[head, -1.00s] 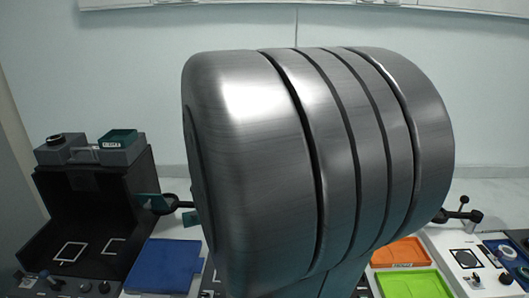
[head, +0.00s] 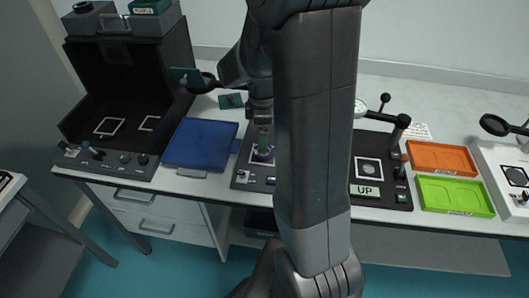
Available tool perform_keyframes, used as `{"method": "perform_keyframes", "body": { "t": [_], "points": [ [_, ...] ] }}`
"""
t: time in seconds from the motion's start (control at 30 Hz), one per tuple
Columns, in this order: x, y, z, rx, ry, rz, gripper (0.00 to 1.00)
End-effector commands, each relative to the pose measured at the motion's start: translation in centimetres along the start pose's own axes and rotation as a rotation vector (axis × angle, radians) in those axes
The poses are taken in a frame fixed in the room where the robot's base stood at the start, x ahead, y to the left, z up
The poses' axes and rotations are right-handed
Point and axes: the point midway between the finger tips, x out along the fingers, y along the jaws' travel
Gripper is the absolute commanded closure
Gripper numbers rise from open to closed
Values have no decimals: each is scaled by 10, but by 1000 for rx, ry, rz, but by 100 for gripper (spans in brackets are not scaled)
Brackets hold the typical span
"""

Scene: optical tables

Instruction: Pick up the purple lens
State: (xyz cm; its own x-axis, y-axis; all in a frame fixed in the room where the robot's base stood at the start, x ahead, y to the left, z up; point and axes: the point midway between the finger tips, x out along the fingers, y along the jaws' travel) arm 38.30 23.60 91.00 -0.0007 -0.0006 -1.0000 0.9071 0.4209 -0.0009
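A small purple thing, which looks like the purple lens (head: 262,156), shows low in the head view on the dark panel of the middle station (head: 241,178). It sits at a white-outlined square there. My gripper (head: 263,146) points straight down onto it, with its greenish tips right at or just above the purple. The tips are tiny in this view. I cannot tell whether they are apart or closed, or whether they touch the lens. My arm hides part of the station to the right.
To the right are a panel marked UP (head: 383,176), an orange tray (head: 440,157) and a green tray (head: 455,195).

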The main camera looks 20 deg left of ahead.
Motion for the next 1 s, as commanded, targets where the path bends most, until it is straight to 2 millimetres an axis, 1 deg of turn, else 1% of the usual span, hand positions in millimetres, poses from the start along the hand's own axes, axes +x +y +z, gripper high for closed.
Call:
{"method": "perform_keyframes", "body": {
  "t": [0.03,0.23,0.4,0.53,0.63,0.87,0.9,0.97,1.0],
  "points": [
    [6,-1,0,1,-1,-3,21],
    [19,-1,0,1,-1,-2,21],
    [43,-2,-1,1,-1,-4,21],
    [58,-2,-1,2,-1,-2,21],
    [63,-2,-1,2,0,-1,21],
    [64,-2,-1,2,0,0,21],
    [64,-2,-1,2,0,0,29],
    [64,-2,-1,2,0,0,41],
    [63,-2,-1,2,0,0,49]
  ]
}}
